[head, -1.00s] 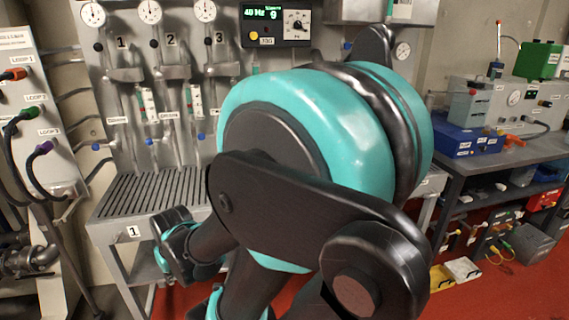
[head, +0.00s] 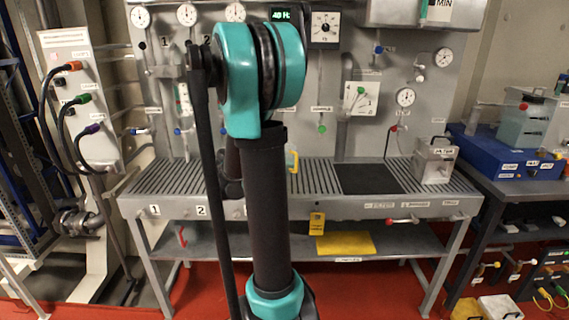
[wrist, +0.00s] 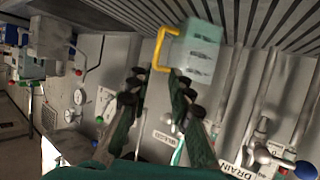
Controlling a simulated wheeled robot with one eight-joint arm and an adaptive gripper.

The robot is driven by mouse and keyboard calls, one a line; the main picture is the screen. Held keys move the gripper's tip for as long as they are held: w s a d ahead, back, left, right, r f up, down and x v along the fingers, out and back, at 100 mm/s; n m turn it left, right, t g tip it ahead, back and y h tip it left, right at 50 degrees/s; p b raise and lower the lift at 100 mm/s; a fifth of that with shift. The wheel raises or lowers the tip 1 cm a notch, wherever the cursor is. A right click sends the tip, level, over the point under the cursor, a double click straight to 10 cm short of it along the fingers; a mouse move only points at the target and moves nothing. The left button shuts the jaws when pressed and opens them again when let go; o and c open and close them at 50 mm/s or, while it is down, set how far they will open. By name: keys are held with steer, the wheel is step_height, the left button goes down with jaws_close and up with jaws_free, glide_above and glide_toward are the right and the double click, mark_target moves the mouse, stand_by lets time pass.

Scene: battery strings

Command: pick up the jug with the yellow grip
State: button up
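The jug (wrist: 200,55) is a pale, see-through vessel with a yellow grip (wrist: 160,50). In the wrist view it stands at the slatted bench top, in the upper middle, and the picture is strongly tilted. My gripper (wrist: 157,88) is open and empty, its two dark fingers spread just short of the yellow grip, with a gap seen between them and it. In the head view only the yellow grip (head: 294,161) shows beside my arm; my arm hides most of the jug and the gripper.
Gauges, pipes and valves line the panel behind. A blue unit (head: 500,155) stands on the right-hand bench. Red floor is open in front.

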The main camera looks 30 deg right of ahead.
steer(key=x, duration=1.2)
steer(key=shift+w+d+r, duration=0.15)
steer(key=shift+w+d, duration=0.05)
steer(key=shift+x, duration=2.6)
steer(key=shift+s, duration=0.1)
steer(key=shift+c, duration=0.4)
jaws_close()
